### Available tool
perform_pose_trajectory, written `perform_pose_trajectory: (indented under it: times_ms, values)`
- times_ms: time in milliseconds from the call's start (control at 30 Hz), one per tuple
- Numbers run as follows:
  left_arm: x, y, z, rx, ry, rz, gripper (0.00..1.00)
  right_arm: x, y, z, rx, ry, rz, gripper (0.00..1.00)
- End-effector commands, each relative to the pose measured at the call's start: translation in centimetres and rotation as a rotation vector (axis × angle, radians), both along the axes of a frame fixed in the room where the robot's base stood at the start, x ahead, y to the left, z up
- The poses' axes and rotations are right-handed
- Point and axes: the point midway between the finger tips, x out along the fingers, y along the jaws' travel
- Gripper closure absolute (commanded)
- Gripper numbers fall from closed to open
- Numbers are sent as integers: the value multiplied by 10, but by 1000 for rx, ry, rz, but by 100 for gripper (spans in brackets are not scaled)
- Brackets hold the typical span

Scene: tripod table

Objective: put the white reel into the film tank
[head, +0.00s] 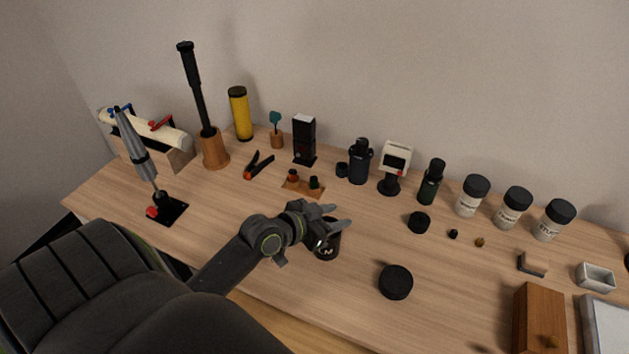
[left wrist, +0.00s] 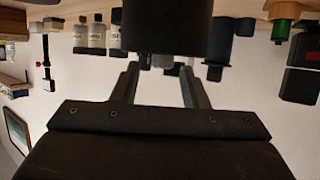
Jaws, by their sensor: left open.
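A black cylinder with pale lettering, which looks like the film tank (head: 327,251), stands on the front middle of the table, partly covered by my left gripper (head: 343,217). The gripper is open, with its fingers at the tank's upper part. In the left wrist view, which is upside down, a large dark cylinder, probably the tank (left wrist: 167,27), shows just past the open fingertips (left wrist: 160,68). I see nothing held between them. A round black lid (head: 396,282) lies to the right of the tank. I cannot make out a white reel in either view. My right gripper is out of view.
Several white, black-capped bottles (head: 511,209) stand at the back right. A black cap (head: 419,222) lies before a dark bottle (head: 431,184). A wooden box (head: 538,318) and a grey tray (head: 597,277) are at the right.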

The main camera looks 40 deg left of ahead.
Motion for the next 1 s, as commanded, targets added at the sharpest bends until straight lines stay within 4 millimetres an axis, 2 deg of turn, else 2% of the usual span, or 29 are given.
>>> perform_pose_trajectory:
  times_ms: [167,267,700,1000]
  values:
    - [-7,3,2,3,0,0,60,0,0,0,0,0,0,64]
    - [-20,7,7,5,0,-1,60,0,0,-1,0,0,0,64]
    - [-101,30,43,6,4,-2,60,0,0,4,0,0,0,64]
    - [-140,42,62,3,4,1,60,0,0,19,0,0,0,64]
